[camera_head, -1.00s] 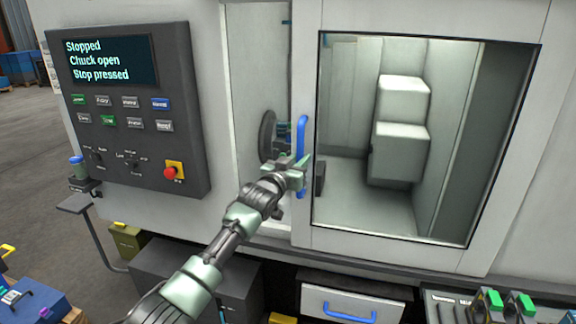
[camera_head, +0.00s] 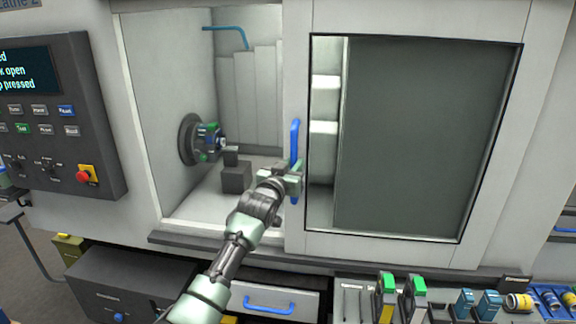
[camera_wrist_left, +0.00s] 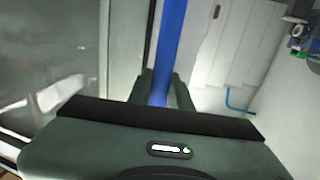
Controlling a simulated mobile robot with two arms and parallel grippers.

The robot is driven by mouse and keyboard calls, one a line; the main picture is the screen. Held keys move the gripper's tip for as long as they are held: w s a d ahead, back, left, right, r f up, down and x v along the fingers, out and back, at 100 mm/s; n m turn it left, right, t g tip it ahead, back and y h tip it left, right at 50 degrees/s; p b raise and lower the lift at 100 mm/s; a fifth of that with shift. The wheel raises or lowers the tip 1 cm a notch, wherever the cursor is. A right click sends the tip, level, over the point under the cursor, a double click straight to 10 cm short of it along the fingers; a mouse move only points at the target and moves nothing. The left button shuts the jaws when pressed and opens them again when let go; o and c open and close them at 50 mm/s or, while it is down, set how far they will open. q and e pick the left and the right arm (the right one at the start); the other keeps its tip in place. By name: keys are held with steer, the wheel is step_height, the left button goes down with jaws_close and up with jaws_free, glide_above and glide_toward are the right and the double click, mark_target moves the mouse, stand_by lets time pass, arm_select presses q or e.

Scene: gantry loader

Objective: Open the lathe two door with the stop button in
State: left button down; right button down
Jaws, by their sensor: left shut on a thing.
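The lathe two door (camera_head: 295,235) is a white sliding door with a dark window (camera_head: 420,140). It stands partly open, with a wide gap to its left. My left gripper (camera_head: 292,180) is shut on the blue door handle (camera_head: 295,145) at the door's left edge. In the left wrist view the blue handle (camera_wrist_left: 169,50) runs up between the fingers. The red stop button (camera_head: 83,176) sits on its yellow base on the control panel (camera_head: 60,120). The panel screen (camera_head: 25,72) is cut off, but "open" and "pressed" can be read. My right gripper is not in view.
Inside the opening are the chuck (camera_head: 190,140) and a dark block (camera_head: 236,178). Below the door are a drawer with a blue handle (camera_head: 270,306) and a tool tray (camera_head: 350,292) with several tool holders. The opening itself is mostly clear.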

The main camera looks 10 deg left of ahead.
arm_select(q)
steer(key=shift+d+f, duration=0.1)
steer(key=shift+d, duration=0.55)
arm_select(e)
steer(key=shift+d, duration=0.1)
arm_select(q)
steer(key=c, duration=1.3)
jaws_free()
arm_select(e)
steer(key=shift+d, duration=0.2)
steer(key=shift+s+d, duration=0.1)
arm_select(q)
steer(key=b+v, duration=0.2)
steer(key=v, duration=0.5)
steer(key=shift+s, duration=0.4)
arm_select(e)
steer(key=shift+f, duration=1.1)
arm_select(q)
steer(key=shift+a, duration=0.1)
